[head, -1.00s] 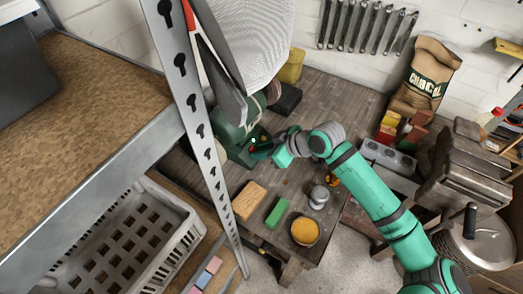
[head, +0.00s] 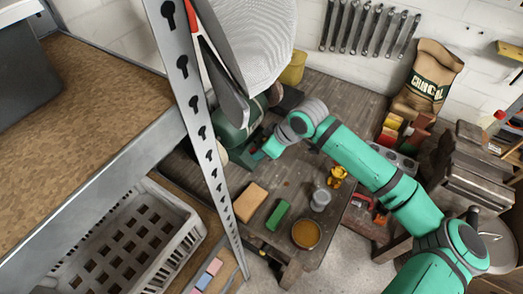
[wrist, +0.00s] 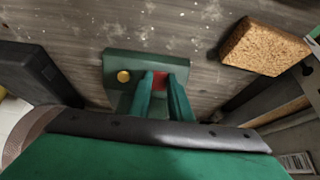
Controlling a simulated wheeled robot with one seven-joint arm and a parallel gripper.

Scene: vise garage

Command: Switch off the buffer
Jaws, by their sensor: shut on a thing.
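The buffer (head: 238,131) is a green machine on the wooden workbench, partly hidden by the shelf post in the head view. In the wrist view its rounded green body (wrist: 150,158) fills the bottom, and its green switch box (wrist: 130,63) lies beyond. The box carries a round yellow button or lamp (wrist: 123,76) and a red switch (wrist: 160,80). My gripper (head: 257,154) is at the box, with its two teal fingers (wrist: 163,92) shut on the red switch. The switch's exact position is hidden between the fingers.
A cork-coloured block (head: 250,202), a green block (head: 278,214), a grey can (head: 320,200) and a bowl of orange stuff (head: 306,233) stand on the bench (head: 350,95). The metal shelf post (head: 205,130) stands close left of the buffer. A black block lies behind it.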

